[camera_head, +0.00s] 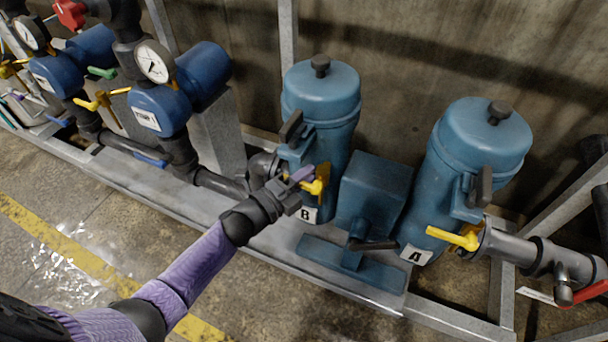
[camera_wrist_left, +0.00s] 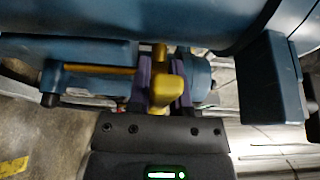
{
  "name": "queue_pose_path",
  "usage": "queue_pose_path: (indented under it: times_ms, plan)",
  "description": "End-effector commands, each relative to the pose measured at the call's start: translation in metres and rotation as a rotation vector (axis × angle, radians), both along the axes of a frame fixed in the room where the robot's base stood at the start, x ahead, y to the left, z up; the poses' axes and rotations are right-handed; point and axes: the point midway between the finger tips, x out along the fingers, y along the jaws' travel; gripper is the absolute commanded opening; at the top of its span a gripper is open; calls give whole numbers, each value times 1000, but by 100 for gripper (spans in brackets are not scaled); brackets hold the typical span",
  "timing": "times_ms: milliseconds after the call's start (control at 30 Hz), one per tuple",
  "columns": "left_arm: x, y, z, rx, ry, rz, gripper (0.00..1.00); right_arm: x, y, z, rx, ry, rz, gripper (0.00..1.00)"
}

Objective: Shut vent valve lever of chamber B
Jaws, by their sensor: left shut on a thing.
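Chamber B (camera_head: 318,98) is a blue cylinder with a black top knob and a white label "B" (camera_head: 308,214). Its yellow vent valve lever (camera_head: 321,180) sits low on its front. My left gripper (camera_head: 305,178) is at this lever, with its purple fingers shut on it. In the left wrist view the yellow lever (camera_wrist_left: 164,94) is between the purple fingers (camera_wrist_left: 160,85). The gripper hides part of the lever and valve body in the head view. My right gripper is in neither view.
Chamber A (camera_head: 474,145) stands to the right with its own yellow lever (camera_head: 453,238). A blue box (camera_head: 375,195) and a dark handle (camera_head: 372,244) are between the chambers. Pumps with gauges (camera_head: 154,62) stand at left. The floor in front is open.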

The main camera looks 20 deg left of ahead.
Motion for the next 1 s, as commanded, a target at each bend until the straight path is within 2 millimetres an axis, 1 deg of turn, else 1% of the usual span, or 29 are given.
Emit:
queue_pose_path:
  times_ms: [267,300,367,400,433,467,700,767,867,1000]
  plan:
    - [0,0,-1,4,1,0,0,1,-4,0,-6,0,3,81]
    - [0,0,-1,4,1,0,31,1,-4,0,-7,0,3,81]
    - [0,0,-1,4,1,0,44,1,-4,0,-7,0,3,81]
    - [0,0,-1,4,1,0,52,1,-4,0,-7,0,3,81]
    - [0,0,-1,3,1,0,59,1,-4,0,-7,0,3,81]
    - [0,0,-1,2,0,0,60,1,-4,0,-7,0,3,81]
    - [0,0,0,1,0,0,60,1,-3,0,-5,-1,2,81]
    - [-3,1,0,0,1,0,60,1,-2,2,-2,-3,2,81]
    - [-17,7,3,1,0,0,60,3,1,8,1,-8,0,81]
    - [-46,20,4,2,1,0,60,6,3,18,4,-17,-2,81]
